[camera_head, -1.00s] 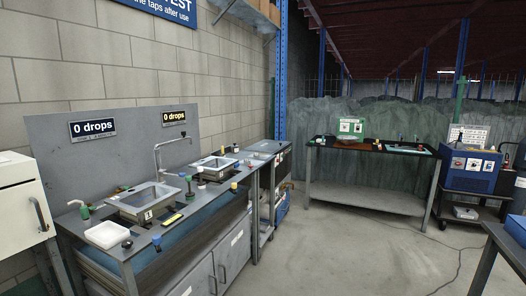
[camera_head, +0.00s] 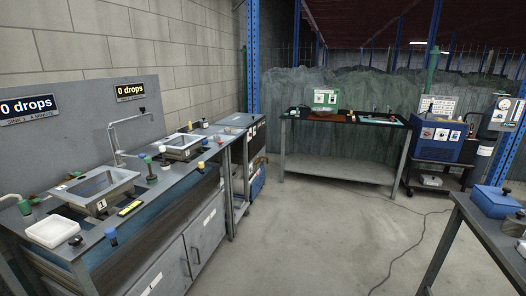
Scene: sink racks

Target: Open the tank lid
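No thing in view is plainly marked as the tank. A larger blue machine (camera_head: 440,150) with several white labels stands on a dark cart at the back right. I cannot tell whether either one is the tank. Neither of my grippers shows in the head view.
A sink counter (camera_head: 150,200) with two basins, a tap and small coloured bottles runs along the left wall. A workbench (camera_head: 340,165) stands at the back. The grey table (camera_head: 462,205) is at the right. The floor between is open, with a cable on it.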

